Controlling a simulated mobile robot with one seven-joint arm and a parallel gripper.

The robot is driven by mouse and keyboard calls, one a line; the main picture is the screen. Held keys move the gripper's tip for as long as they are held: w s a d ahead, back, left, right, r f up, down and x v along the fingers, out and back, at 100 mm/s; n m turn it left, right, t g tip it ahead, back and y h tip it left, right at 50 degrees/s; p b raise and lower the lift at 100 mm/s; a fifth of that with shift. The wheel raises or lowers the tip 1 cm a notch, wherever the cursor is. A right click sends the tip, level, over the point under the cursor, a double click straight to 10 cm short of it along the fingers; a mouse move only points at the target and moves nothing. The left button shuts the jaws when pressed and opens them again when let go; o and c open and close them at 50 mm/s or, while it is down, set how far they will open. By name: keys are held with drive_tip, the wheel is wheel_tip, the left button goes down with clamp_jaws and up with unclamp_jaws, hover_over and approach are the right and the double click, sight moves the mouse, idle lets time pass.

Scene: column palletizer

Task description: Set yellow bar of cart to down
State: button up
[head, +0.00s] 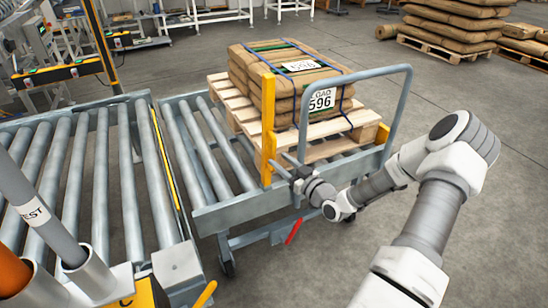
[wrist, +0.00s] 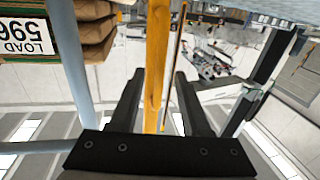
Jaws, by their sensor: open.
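The cart (head: 225,213) is a grey roller frame with a curved push handle (head: 405,100). My gripper (head: 279,164) is open beside the lower part of the bar. In the wrist view, the yellow bar (wrist: 157,50) runs between the two open fingers of my gripper (wrist: 159,92). Whether a finger touches it I cannot tell.
A wooden pallet (head: 330,127) with strapped brown sacks (head: 285,70) labelled 596 rests on the cart. A roller conveyor (head: 130,165) stands left of the cart. A red lever (head: 293,231) hangs below the cart. Floor at right is clear up to stacked sacks (head: 450,25).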

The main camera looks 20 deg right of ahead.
sight(274, 156)
drive_tip(key=shift+x, duration=2)
clamp_jaws()
